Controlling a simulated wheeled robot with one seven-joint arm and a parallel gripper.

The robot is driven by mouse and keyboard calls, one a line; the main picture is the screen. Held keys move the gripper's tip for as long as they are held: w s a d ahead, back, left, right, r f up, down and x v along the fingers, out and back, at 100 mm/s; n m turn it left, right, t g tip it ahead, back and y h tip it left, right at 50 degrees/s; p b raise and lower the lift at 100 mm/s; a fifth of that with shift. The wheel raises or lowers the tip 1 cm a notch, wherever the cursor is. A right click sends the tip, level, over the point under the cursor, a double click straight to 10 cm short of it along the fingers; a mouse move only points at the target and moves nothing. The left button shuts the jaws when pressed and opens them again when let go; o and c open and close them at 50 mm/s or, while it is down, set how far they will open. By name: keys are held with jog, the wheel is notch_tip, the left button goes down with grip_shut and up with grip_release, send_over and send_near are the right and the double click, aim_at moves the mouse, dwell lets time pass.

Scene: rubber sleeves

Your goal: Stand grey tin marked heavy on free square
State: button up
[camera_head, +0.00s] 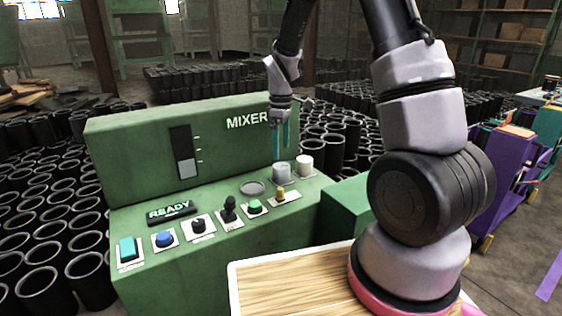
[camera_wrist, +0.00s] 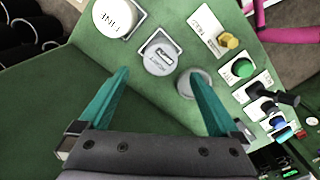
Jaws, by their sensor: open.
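The grey tin (camera_head: 282,173) stands upright on the sloped top of the green mixer console. In the wrist view its round top (camera_wrist: 160,57) carries a dark label, upside down and hard to read, and a pale square shows around it. A white tin (camera_head: 304,165) stands close by; its top (camera_wrist: 114,17) seems to read FINE. My gripper (camera_head: 278,158) points down beside the grey tin, open and empty. In the wrist view its teal fingers (camera_wrist: 159,74) are spread, with the grey tin just beyond the gap between the tips. I cannot make out a free square.
A yellow knob (camera_head: 281,193), green button (camera_head: 255,207) and black lever (camera_head: 229,208) stand nearby. The console's upright back (camera_head: 150,140) rises behind. Black sleeves (camera_head: 325,145) crowd the floor.

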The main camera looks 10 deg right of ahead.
notch_tip(320, 180, up, 3)
notch_tip(320, 180, up, 16)
jog(key=m+t+y, duration=0.1)
jog(key=m+t, duration=0.2)
jog(key=m, duration=0.4)
send_over(281, 165)
jog(key=s+d, duration=0.4)
jog(key=s, duration=0.5)
jog(key=s+d+r+m+t, duration=0.1)
jog(key=s+r+m+t, duration=0.1)
jog(key=s+r+m, duration=0.2)
jog(key=s+d+r+m+t+y, duration=0.1)
jog(key=s+r+m+t, duration=0.1)
jog(key=s, duration=0.7)
jog(key=r+m, duration=0.1)
jog(key=m, duration=0.1)
jog(key=shift+s+r+m, duration=0.3)
jog(key=shift+s+r, duration=0.05)
jog(key=shift+a, duration=0.1)
